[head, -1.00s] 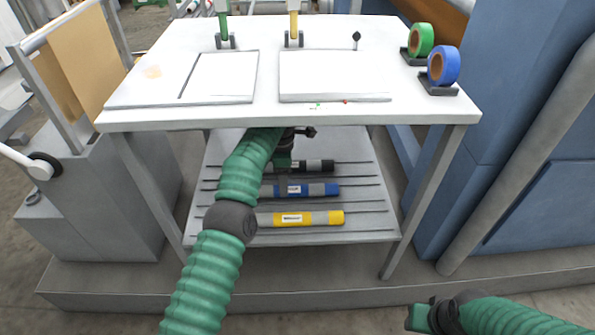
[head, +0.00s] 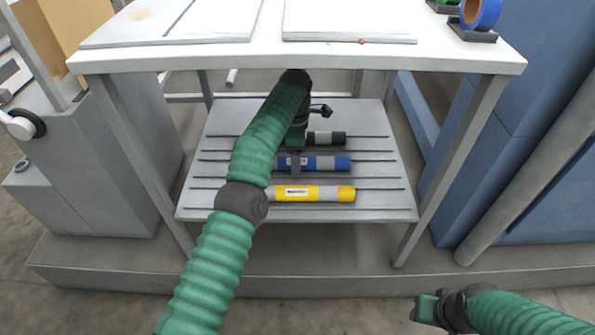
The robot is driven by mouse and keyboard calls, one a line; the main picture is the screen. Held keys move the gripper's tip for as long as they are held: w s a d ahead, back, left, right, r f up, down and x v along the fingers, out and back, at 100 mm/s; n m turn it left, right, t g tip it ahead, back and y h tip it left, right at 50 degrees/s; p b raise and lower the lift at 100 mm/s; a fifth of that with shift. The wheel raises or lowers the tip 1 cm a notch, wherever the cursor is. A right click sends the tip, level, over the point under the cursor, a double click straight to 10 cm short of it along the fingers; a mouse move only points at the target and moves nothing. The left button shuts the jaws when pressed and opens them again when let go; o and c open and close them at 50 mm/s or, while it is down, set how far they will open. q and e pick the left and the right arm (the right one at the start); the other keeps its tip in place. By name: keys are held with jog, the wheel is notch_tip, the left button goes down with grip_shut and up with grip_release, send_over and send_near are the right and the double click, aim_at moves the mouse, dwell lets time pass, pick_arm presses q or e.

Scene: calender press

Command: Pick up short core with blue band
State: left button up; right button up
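The blue core (head: 325,163) lies crosswise on the grooved lower shelf, in the middle of three. The core appears to rest on the shelf. My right gripper (head: 426,310) is low at the right, away from the shelf, and its opening is unclear.
A yellow core (head: 335,194) lies in front of the blue one and a black core (head: 338,138) behind it. The white table top (head: 300,57) overhangs the shelf (head: 235,207), with legs at both sides. A blue machine (head: 540,120) stands at right.

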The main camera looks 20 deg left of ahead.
pick_arm(q)
grip_shut()
dwell(0.3)
